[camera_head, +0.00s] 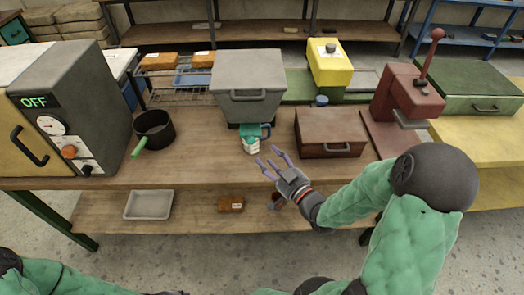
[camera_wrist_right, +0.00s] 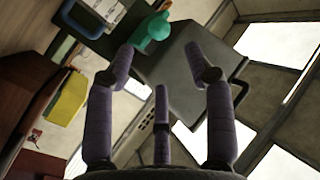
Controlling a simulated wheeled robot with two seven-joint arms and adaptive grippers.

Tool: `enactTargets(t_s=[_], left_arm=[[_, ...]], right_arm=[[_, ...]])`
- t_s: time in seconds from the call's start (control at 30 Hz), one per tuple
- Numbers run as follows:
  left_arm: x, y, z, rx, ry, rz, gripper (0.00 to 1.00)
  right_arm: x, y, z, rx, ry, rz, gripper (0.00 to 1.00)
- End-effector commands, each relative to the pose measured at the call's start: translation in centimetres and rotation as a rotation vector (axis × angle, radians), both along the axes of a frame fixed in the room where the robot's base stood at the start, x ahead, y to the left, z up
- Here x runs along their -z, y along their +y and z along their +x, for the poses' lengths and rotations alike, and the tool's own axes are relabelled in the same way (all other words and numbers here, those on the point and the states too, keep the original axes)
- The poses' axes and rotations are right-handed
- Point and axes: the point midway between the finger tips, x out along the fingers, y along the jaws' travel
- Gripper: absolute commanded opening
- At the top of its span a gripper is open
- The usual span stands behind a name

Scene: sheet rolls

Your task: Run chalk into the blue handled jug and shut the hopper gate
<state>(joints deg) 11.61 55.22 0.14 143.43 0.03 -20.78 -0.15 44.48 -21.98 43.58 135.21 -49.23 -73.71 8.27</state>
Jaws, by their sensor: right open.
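A grey hopper (camera_head: 246,85) with a front handle stands at the back of the bench; it also fills the middle of the right wrist view (camera_wrist_right: 185,75). A teal gate lever (camera_wrist_right: 152,32) sticks out low on it. A pale jug (camera_head: 250,146) with a blue handle (camera_head: 267,131) stands under the hopper. It is partly visible at the top of the right wrist view, and its contents are hidden. Whether the gate is open cannot be told. My right gripper (camera_head: 270,164) has its three fingers spread and empty, in front of and right of the jug, apart from it.
A black pot (camera_head: 154,130) with a green handle and a grey oven (camera_head: 75,90) reading OFF stand left. A brown box (camera_head: 330,132) and a red press (camera_head: 405,95) stand right. A tray (camera_head: 149,204) lies on the lower shelf. Bare bench lies left of the jug.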

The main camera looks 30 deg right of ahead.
Motion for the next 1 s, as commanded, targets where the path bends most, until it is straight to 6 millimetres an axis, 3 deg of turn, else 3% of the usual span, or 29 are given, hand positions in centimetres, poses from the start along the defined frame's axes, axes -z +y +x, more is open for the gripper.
enactTargets(t_s=[0.23, 1.0], left_arm=[[0.0, 0.0, 0.0, 0.000, 0.000, 0.000, 0.40], [0.0, 0.0, 0.0, 0.000, 0.000, 0.000, 0.40]], right_arm=[[0.0, 0.0, -1.5, 0.000, 0.000, 0.001, 0.54], [0.0, 0.0, -1.5, 0.000, 0.000, 0.001, 0.54]])
